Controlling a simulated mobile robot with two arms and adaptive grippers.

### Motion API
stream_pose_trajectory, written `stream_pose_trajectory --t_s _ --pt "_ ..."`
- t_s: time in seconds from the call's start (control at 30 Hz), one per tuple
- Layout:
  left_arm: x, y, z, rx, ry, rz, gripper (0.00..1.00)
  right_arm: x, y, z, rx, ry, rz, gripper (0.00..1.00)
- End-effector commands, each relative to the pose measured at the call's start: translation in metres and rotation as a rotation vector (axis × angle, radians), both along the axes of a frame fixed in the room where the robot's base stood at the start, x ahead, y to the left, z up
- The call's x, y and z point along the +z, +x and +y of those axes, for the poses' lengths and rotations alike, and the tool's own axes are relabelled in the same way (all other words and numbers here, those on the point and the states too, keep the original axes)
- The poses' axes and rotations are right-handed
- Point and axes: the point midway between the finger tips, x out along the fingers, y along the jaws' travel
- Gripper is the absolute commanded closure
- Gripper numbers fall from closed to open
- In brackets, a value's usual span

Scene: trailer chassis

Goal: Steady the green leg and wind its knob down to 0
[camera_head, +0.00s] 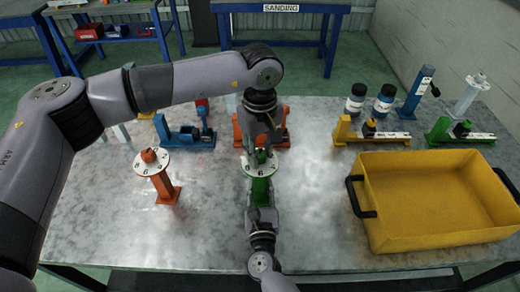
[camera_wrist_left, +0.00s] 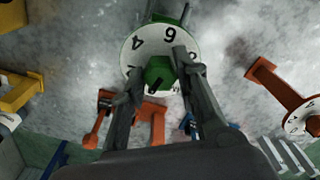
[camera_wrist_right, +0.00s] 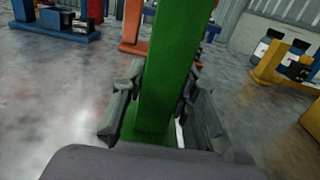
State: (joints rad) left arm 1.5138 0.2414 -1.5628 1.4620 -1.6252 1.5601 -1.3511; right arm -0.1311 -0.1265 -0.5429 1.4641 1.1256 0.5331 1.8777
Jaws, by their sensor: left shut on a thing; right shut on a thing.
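The green leg (camera_head: 261,190) stands upright near the middle of the metal table, with a white numbered dial (camera_wrist_left: 150,47) and a green knob (camera_wrist_left: 159,72) on top. My left gripper (camera_head: 262,154) reaches down from above and is shut on the knob, a finger on each side in the left wrist view (camera_wrist_left: 160,75). A dark mark on the knob points toward the lower left there; the number beside it is hidden. My right gripper (camera_head: 262,212) comes from the near side and is shut on the green post, which shows between its fingers in the right wrist view (camera_wrist_right: 168,70).
An orange leg (camera_head: 162,185) with its own dial stands to the left. A yellow bin (camera_head: 440,240) fills the right side. Blue (camera_head: 188,138), orange (camera_head: 280,130), yellow (camera_head: 380,138) and green (camera_head: 460,137) fixtures and two jars (camera_head: 384,98) stand behind.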

Motion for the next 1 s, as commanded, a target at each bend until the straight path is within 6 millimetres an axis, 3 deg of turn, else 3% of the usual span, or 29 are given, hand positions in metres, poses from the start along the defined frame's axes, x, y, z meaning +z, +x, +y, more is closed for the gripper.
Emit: stream_pose_trajectory --t_s 0.4,1.0 --pt "0.0021 0.0004 -0.0001 0.233 -0.001 -0.002 0.99 -0.0036 -0.0006 -0.0018 -0.003 0.000 0.007 1.00" --pt "0.0030 0.0002 -0.0006 0.281 -0.002 -0.002 0.99 -0.0054 -0.0011 -0.0024 -0.003 0.000 0.011 1.00"
